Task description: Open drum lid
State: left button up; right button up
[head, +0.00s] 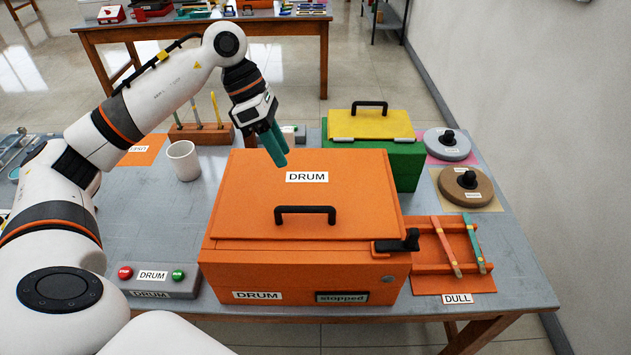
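The orange drum box (300,270) stands at the front middle of the table. Its lid (250,205), labelled DRUM, is down and has a black bar handle (305,210) near its front edge. A black latch-like lever (396,245) sits at the box's front right corner. A small display (355,297) on the front reads "stopped". My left gripper (280,160), with teal fingers, hangs above the back part of the lid, behind the handle and apart from it. The fingers look close together from this side; whether they are shut is unclear. My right gripper is out of view.
A DRUM button box (160,290) with red and green buttons sits left of the drum. A white mug (183,161) stands behind it. A green box with yellow lid (372,145) is behind right. An orange rack (440,245) holds sticks at right.

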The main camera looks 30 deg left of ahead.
aim_at(304, 207)
pick_arm(q)
jog(key=p+x, duration=0.1)
jog(key=x, duration=0.1)
jog(key=s+x, duration=0.1)
jog(key=x, duration=0.2)
jog(key=p+x, duration=0.1)
jog(key=x, duration=0.2)
jog(key=shift+s+d+f+p, duration=0.1)
jog(key=shift+s+d+p, duration=0.1)
jog(key=shift+p, duration=0.1)
jog(key=x, duration=0.2)
jog(key=shift+d+f+p, duration=0.15)
jog(key=shift+f+p, duration=0.1)
jog(key=shift+p, duration=0.1)
jog(key=shift+f, duration=0.15)
jog(key=shift+w+f, duration=0.1)
jog(key=shift+w, duration=0.05)
grip_shut()
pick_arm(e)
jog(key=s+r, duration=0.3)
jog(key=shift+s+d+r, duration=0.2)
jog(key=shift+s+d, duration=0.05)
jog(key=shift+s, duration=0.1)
